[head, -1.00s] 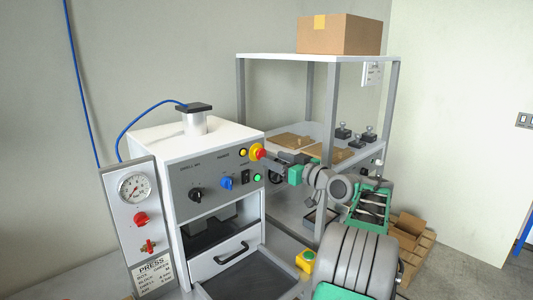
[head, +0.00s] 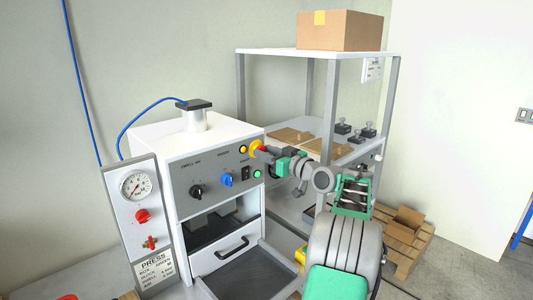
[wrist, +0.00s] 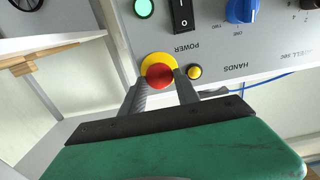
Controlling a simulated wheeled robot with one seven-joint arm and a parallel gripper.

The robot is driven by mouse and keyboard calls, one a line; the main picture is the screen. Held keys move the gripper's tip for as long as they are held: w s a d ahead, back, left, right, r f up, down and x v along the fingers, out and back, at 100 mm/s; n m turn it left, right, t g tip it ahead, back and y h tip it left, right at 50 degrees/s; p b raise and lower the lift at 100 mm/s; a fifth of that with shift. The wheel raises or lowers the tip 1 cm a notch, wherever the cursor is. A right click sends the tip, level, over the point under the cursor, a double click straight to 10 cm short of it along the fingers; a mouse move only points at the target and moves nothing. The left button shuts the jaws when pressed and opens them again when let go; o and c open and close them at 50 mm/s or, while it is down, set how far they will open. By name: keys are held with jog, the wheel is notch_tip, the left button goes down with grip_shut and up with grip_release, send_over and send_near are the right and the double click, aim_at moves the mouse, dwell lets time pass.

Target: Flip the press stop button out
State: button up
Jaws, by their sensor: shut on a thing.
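The press stop button is a red mushroom head (wrist: 160,76) on a round yellow collar (wrist: 158,62), at the upper right of the press's grey front panel. In the head view the yellow collar (head: 255,144) shows, with the red head mostly covered by my gripper. My gripper (head: 267,149) reaches the button from the right. In the wrist view its two grey fingers (wrist: 160,84) stand on either side of the red head, shut on it. The press (head: 215,190) is a white box with a grey panel.
Close to the button are a small yellow lamp (wrist: 194,72), a black power switch (wrist: 182,16), a green lamp (wrist: 144,8) and a blue knob (wrist: 240,10). A shelf rack (head: 330,58) stands right behind. An open tray (head: 262,270) juts out below the panel.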

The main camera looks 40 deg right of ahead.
grip_shut()
dwell(0.8)
